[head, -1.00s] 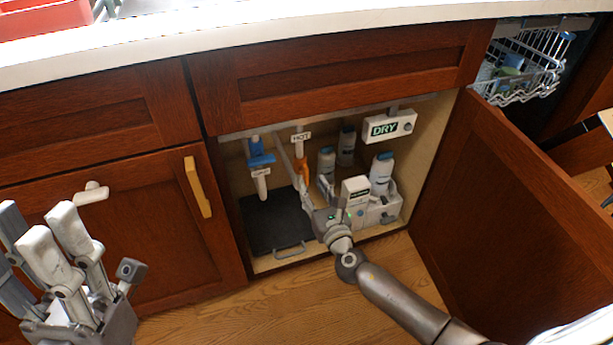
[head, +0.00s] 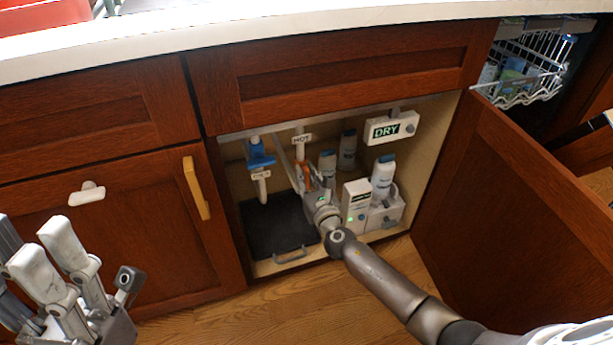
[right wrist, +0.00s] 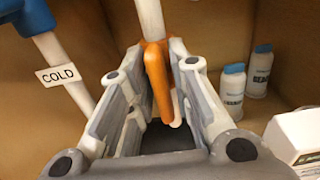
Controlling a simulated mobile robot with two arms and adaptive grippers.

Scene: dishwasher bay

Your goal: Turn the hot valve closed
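The hot valve's orange handle (head: 306,172) is on the white pipe under the HOT tag (head: 302,139), inside the open cabinet. In the right wrist view the orange handle (right wrist: 156,82) hangs down along the pipe, between the fingers of my right gripper (right wrist: 155,55). Those fingers are apart, with the right one close beside the handle; whether it touches I cannot tell. In the head view my right gripper (head: 302,176) partly covers the handle. My left gripper (head: 42,250) is empty, its fingers apart, at the lower left outside the cabinet.
The blue cold valve (head: 258,153) is left of the hot one. White bottles (head: 382,176) and a caddy (head: 386,215) stand at the right. A DRY sign box (head: 391,128) hangs above. The open door (head: 520,215) stands at the right.

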